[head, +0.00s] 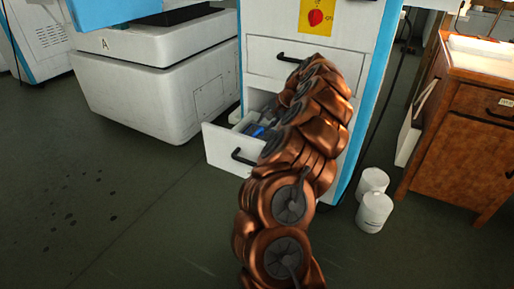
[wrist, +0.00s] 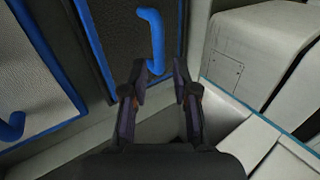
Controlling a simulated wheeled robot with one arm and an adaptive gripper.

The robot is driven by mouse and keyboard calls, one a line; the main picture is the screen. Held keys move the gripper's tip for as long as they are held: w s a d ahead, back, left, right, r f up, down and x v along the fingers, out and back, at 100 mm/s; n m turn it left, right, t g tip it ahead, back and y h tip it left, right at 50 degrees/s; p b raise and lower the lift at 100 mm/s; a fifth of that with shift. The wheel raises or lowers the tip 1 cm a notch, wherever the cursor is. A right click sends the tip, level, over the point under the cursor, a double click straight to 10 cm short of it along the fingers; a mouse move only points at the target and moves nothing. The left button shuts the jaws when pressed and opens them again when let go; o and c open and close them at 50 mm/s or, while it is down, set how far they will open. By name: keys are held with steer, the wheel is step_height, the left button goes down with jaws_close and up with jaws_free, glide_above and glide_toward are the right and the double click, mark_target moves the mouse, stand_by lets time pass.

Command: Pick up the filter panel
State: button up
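In the wrist view, a dark meshed filter panel (wrist: 118,42) with a blue frame lies ahead of my gripper. Its blue bar handle (wrist: 152,30) has its near end in line with the gap between my fingertips. A second, lighter grey panel (wrist: 35,65) with a blue frame and handle (wrist: 12,127) is at left. I cannot tell which one the task means. My gripper (wrist: 160,76) is open, with nothing visibly held. In the head view, the open drawer (head: 222,150) holds blue and grey items; my copper arm hides part of it and my gripper.
The white cabinet (head: 262,30) has a closed drawer (head: 270,66) above the open one. A white machine (head: 135,95) stands left of it, also in the wrist view (wrist: 262,45). White canisters (head: 374,212) and a wooden cabinet (head: 455,150) stand at right. The left floor is clear.

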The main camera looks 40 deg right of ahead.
mark_target(258, 132)
steer(key=b+x, duration=0.3)
steer(key=x, duration=0.4)
steer(key=shift+a+f, duration=0.2)
steer(key=shift+c, duration=0.5)
steer(key=shift+s, duration=0.1)
jaws_close()
